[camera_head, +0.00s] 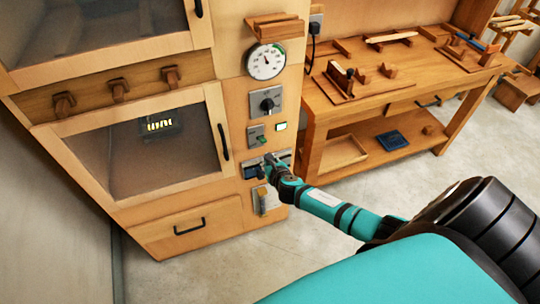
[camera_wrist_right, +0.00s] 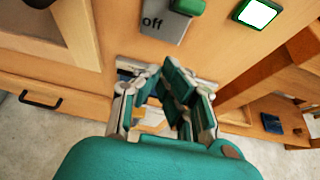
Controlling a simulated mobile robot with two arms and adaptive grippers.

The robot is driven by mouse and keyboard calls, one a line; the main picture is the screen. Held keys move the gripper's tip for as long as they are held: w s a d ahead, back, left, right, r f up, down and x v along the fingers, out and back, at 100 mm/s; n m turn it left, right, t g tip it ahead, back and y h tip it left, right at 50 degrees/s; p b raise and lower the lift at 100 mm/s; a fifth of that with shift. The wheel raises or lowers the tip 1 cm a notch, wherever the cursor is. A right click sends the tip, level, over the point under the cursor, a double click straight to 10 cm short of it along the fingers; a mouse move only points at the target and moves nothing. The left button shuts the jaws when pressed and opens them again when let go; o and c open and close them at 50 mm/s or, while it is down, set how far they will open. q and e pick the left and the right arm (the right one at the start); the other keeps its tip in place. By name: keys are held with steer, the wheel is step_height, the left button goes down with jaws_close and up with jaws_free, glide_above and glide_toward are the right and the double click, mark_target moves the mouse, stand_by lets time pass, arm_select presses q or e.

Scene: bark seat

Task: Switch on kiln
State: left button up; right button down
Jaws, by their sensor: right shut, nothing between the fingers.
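The kiln is a tall wooden cabinet (camera_head: 225,205) with a control column on its right side. A grey switch plate (camera_head: 255,134) carries a green lever (camera_head: 262,140); in the right wrist view the plate (camera_wrist_right: 165,30) reads "off" below the green lever (camera_wrist_right: 190,6), which is cut by the top edge. Beside it a small lamp (camera_head: 281,127) is lit, also bright in the right wrist view (camera_wrist_right: 257,13). Yellow bars glow behind the lower door window (camera_head: 158,125). My right gripper (camera_head: 271,160) is shut and empty, just below the switch plate, in front of a lower panel (camera_head: 252,170). My left gripper is out of view.
Above the switch are a black knob (camera_head: 267,104) and a round dial (camera_head: 266,62). A door handle (camera_head: 223,142) stands out on the left. A wooden workbench (camera_head: 400,85) with tools stands close on the right. Grey floor (camera_head: 270,255) is clear in front.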

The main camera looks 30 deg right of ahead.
arm_select(q)
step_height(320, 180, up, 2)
steer(key=p, duration=0.3)
arm_select(e)
steer(key=s+a+r, duration=0.1)
steer(key=s+r, duration=0.6)
steer(key=shift+a+r, duration=0.15)
steer(key=shift+a, duration=0.25)
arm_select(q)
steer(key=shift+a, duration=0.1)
arm_select(e)
steer(key=shift+w, duration=0.1)
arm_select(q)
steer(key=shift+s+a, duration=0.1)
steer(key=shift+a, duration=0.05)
